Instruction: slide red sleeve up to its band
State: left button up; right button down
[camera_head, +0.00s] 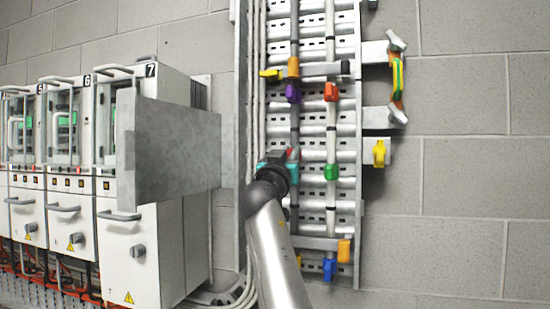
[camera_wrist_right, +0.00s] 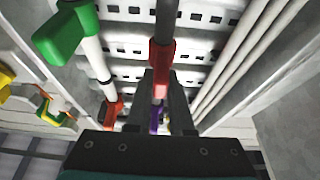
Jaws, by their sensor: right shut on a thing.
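The red sleeve (camera_head: 296,153) sits on the left of two upright rods, mostly hidden by my right gripper (camera_head: 286,165) in the head view. In the right wrist view the red sleeve (camera_wrist_right: 161,58) is around the rod, and my right gripper (camera_wrist_right: 161,98) is shut on it, one finger on each side. Above it on the same rod are a purple piece (camera_head: 292,93) with a side tab and an orange one (camera_head: 292,68). I cannot make out a separate band for the red sleeve. My left gripper is not in view.
The right rod carries a red-orange piece (camera_head: 331,92) and a green piece (camera_head: 331,172) with side tabs. A grey plate (camera_head: 175,150) juts out left, before white cabinets (camera_head: 130,240). A bracketed handle (camera_head: 397,80) and yellow knob (camera_head: 379,153) are right.

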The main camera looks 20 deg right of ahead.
jog(key=r, duration=0.1)
jog(key=r+p, duration=0.1)
jog(key=r, duration=0.1)
jog(key=shift+a+r, duration=0.2)
jog(key=shift+r, duration=0.1)
jog(key=shift+d+r+p, duration=0.15)
jog(key=shift+r+p, duration=0.2)
jog(key=shift+s+r, duration=0.15)
jog(key=shift+r, duration=0.15)
jog(key=c, duration=1.2)
grip_release()
jog(key=shift+c, duration=0.2)
jog(key=o, duration=0.4)
jog(key=shift+f, duration=0.1)
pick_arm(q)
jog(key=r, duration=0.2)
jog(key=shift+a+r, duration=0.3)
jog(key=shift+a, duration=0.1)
pick_arm(e)
jog(key=shift+o, duration=0.2)
jog(key=shift+f, duration=0.1)
